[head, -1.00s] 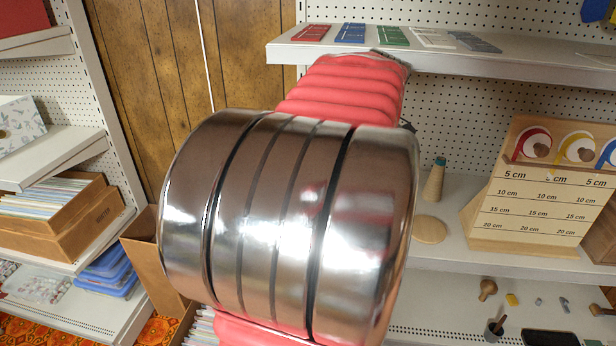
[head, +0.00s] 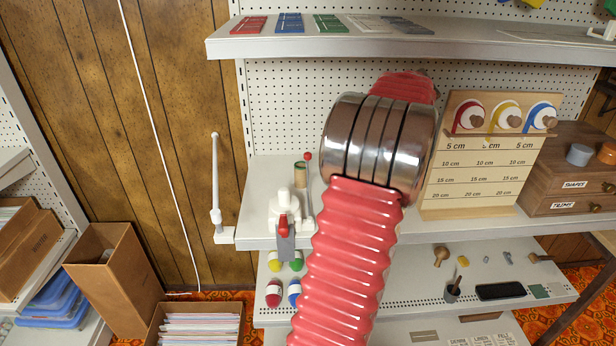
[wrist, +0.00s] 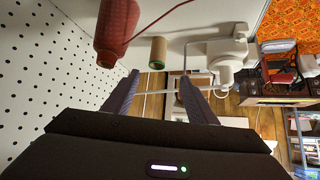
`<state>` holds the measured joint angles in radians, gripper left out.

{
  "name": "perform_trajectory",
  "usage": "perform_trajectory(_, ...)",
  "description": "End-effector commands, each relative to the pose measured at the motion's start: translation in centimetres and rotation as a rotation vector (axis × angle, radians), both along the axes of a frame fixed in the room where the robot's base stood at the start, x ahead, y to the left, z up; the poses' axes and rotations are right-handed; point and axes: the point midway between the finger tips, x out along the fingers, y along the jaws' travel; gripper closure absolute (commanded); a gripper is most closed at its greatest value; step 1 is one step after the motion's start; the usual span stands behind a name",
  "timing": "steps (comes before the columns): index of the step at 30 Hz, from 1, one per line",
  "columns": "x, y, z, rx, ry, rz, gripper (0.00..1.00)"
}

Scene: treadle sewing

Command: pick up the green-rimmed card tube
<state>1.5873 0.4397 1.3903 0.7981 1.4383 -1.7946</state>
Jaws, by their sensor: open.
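The card tube (wrist: 158,53) shows in the wrist view as a short tan cylinder with a green rim. It stands apart from my fingers, just beyond the gap between their tips. In the head view it appears behind the white machine (head: 285,205), tan with a green rim (head: 300,168). My gripper (wrist: 160,80) is open and empty, its two dark fingers spread. In the head view my own arm hides the gripper.
A red thread cone (wrist: 117,30) stands left of the tube in the wrist view, close to it. The white machine (wrist: 222,55) is on the right. The pegboard (wrist: 40,60) lies at far left. In the head view an upper shelf (head: 400,45) overhangs.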

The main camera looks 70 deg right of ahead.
Motion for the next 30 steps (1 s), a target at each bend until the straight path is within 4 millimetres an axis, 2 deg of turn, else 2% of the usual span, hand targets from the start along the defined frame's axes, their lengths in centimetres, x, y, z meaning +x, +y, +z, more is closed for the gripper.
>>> perform_trajectory(16, 1.1, -0.1, -0.2, -0.004, -0.030, 0.029, 0.48)
perform_trajectory(30, 6.1, 0.3, -4.7, -0.003, -0.029, 0.032, 0.48)
